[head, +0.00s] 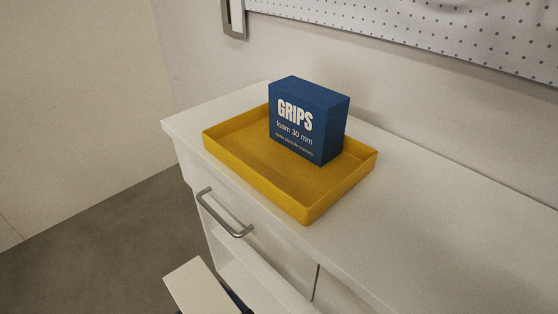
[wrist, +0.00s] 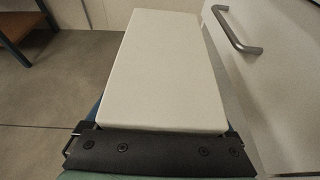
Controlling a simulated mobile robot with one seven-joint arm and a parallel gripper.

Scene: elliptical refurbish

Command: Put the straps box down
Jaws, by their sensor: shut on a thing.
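A pale cream box (wrist: 165,70), which I take to be the straps box, fills the middle of the wrist view. No label shows on the faces in sight. My gripper (wrist: 160,152) is shut on its near end; its dark bolted part crosses the bottom of the picture. In the head view the top of the box (head: 203,287) shows at the bottom edge, in front of the cabinet and below the level of its top. Its lower part is out of frame.
A white cabinet (head: 440,215) has a yellow tray (head: 307,214) on top, holding an upright blue GRIPS box (head: 307,125). The cabinet top right of the tray is bare. A metal handle (head: 225,215) sticks out in front. A wooden-topped bench (wrist: 20,22) stands far left.

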